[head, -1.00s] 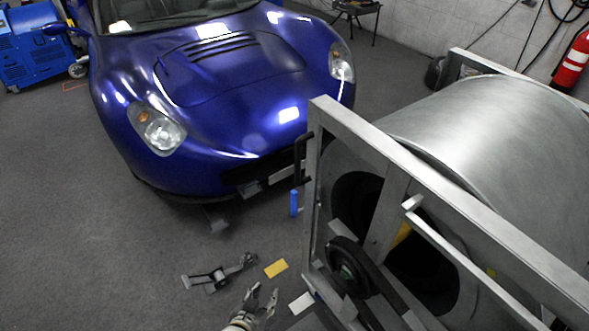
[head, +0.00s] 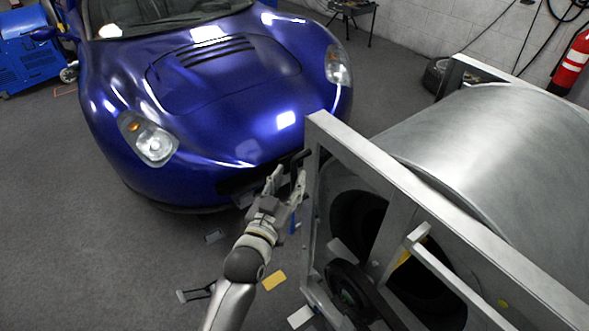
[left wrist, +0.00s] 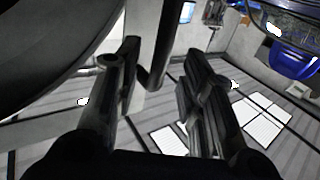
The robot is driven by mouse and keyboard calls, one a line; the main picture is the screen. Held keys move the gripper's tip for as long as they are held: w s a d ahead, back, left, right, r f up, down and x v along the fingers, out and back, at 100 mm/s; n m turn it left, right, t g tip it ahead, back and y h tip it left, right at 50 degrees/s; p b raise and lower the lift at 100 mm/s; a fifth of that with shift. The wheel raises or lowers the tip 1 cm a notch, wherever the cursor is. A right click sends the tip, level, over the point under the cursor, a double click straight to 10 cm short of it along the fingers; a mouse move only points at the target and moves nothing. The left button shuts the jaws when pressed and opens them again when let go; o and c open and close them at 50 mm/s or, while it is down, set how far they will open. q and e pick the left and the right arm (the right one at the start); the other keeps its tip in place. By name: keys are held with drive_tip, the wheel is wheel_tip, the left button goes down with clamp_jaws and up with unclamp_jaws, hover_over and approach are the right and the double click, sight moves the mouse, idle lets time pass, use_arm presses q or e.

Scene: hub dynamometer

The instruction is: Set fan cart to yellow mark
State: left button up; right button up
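The fan cart is a grey metal frame (head: 420,192) around a large silver drum (head: 500,150), at the right in the head view. A dark handle (head: 301,155) sits on its left front upright. A yellow rectangle (head: 274,281) lies on the floor left of the cart's lower corner. My left gripper (head: 289,178) is open and empty beside the handle, fingers pointing up toward it. In the left wrist view, my two fingers (left wrist: 160,75) stand apart with a dark bar (left wrist: 157,45), likely the handle, beyond and between them. My right gripper is not in view.
A blue sports car (head: 215,95) stands just left of the cart, close to my gripper. A white rectangle (head: 300,317) lies near the yellow one. A dark floor tool (head: 195,293) is partly hidden by my arm. A fire extinguisher (head: 571,65) hangs at far right.

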sight(293, 174)
use_arm(q)
drive_tip(key=shift+x, duration=2.05)
clamp_jaws()
